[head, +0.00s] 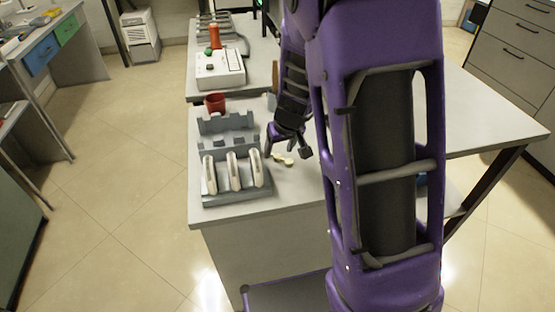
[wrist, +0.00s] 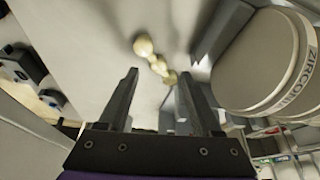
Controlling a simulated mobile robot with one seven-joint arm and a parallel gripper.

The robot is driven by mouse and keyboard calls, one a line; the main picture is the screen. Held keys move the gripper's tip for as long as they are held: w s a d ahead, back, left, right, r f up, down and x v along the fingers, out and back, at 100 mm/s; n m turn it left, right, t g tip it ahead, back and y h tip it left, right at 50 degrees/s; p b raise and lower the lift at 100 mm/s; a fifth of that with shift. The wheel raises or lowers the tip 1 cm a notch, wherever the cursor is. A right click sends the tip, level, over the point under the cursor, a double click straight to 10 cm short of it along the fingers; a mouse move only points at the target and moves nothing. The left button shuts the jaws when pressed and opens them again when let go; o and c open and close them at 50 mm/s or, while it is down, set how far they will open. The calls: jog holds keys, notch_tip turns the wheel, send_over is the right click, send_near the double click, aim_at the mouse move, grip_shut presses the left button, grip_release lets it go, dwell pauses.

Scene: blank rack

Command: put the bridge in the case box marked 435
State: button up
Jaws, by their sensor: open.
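The bridge (head: 284,159) is a small cream piece of joined rounded teeth lying on the grey bench, right of the rack of discs. In the wrist view the bridge (wrist: 155,60) lies just beyond the fingertips, roughly in line with the gap between them. My gripper (head: 287,150) is open and empty, pointing down close to the bridge; its two fingers also show in the wrist view (wrist: 158,76). I cannot make out a case box marked 435 in either view.
A grey rack (head: 225,198) holds three upright white discs (head: 232,171) beside the gripper; one, lettered "ZIRCON", looms close at right in the wrist view (wrist: 262,62). An empty grey holder (head: 228,123), red cup (head: 215,103) and white device (head: 220,70) stand farther back.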

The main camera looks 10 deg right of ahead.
aim_at(278, 158)
jog(key=x, duration=0.2)
jog(key=shift+w+f, duration=0.2)
jog(key=shift+f, duration=0.15)
grip_shut()
